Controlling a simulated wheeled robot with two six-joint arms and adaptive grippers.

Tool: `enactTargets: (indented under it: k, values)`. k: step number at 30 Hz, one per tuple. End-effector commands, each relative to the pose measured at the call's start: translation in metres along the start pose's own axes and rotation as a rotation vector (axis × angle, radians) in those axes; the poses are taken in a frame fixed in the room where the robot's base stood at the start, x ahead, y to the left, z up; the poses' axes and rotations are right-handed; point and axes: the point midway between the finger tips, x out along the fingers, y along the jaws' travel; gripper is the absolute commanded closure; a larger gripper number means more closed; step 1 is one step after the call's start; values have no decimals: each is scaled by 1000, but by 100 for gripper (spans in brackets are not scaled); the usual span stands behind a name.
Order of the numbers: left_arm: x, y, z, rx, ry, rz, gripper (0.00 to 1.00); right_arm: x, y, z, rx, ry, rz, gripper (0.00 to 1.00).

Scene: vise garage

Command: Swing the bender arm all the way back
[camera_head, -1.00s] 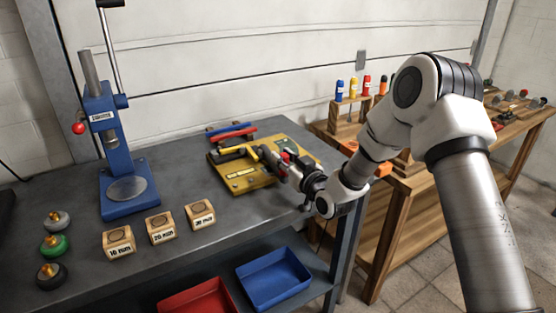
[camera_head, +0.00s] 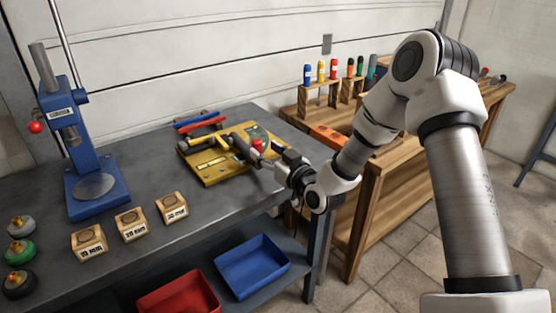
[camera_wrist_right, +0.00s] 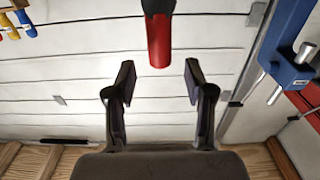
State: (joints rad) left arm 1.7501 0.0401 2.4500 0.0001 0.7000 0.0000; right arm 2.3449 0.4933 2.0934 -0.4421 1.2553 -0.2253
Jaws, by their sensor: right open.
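The bender has a yellow base plate (camera_head: 207,170) and lies on the grey bench, toward its right end. Its dark bender arm (camera_head: 241,144) points toward my right gripper, with a red end (camera_head: 257,145) close to the fingers. In the right wrist view the red grip (camera_wrist_right: 159,40) hangs from the top edge. It lies between the lines of the two fingers and a little beyond their tips, with clear gaps on both sides. My right gripper (camera_head: 265,162) is open and empty; its spread fingers also show in the right wrist view (camera_wrist_right: 160,82). My left gripper is not in view.
A blue press (camera_head: 92,165) stands at the bench's left. Wooden blocks (camera_head: 131,225) sit along the front. Red and blue handles (camera_head: 203,121) lie behind the plate. A wooden bench (camera_head: 400,185) with a tool rack stands at the right. Blue and red bins (camera_head: 251,268) are below.

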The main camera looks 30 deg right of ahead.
Motion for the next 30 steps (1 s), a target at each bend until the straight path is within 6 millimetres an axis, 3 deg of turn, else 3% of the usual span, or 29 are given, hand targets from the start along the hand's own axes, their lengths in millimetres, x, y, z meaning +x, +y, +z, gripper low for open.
enactTargets:
  k: [3,7,11,17,18,21,22,23,26,30]
  values:
    - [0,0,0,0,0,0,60,-32,1,0,8,-1,3,46]
    - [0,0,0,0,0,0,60,-58,1,0,6,0,3,46]
    - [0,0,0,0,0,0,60,-69,0,0,2,0,1,46]
    - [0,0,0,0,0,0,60,-70,0,0,0,0,0,46]
    - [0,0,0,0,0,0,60,-70,0,0,0,0,0,50]
    - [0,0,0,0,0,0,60,-70,0,0,-34,-1,-1,85]
    - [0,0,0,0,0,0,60,-70,0,1,-67,-2,-1,96]
    - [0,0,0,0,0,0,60,-70,-1,1,-117,-4,-4,100]
    - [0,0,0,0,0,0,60,-71,-9,5,-390,-13,-46,100]
    - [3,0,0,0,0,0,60,-80,-27,17,-925,17,-150,100]
